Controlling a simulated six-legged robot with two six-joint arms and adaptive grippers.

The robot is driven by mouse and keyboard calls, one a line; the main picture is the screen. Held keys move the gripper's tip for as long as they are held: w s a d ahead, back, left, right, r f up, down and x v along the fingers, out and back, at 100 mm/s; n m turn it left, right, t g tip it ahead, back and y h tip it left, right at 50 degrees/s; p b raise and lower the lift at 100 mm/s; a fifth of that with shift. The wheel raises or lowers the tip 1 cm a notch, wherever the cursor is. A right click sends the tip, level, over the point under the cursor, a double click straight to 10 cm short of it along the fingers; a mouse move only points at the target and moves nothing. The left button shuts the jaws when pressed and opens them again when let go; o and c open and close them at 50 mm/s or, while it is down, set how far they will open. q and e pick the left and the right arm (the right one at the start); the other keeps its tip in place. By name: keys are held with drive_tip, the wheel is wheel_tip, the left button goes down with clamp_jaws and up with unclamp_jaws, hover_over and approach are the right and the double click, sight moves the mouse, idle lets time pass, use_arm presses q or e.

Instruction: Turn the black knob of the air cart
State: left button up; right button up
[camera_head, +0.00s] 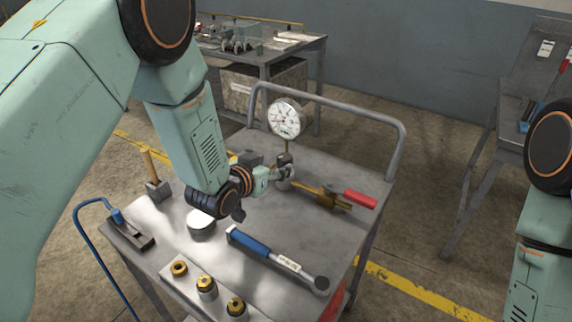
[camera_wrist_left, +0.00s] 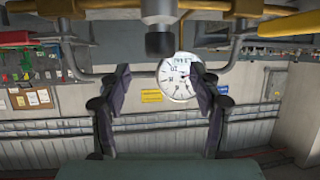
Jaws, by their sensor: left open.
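The air cart (camera_head: 340,165) is a grey metal trolley with a round white gauge (camera_head: 285,119) on a thin stem. A brass pipe fitting (camera_head: 312,189) with a red lever handle (camera_head: 360,199) lies below the gauge. My right gripper is out of view.
On the cart top lie a blue-handled tool (camera_head: 262,248), several brass-topped fittings (camera_head: 206,285) and a wooden-handled tool (camera_head: 150,166). A rail (camera_head: 345,103) runs along the back. A workbench (camera_head: 268,50) stands behind, and another table (camera_head: 512,95) at right. My right arm is at the right edge.

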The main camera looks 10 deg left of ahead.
sight(281, 160)
use_arm(q)
drive_tip(key=x, duration=0.8)
drive_tip(key=shift+f+b, duration=0.15)
drive_tip(key=shift+b, duration=0.25)
drive_tip(key=shift+a, duration=0.1)
drive_tip(key=shift+c, duration=1.4)
drive_tip(key=c, duration=0.9)
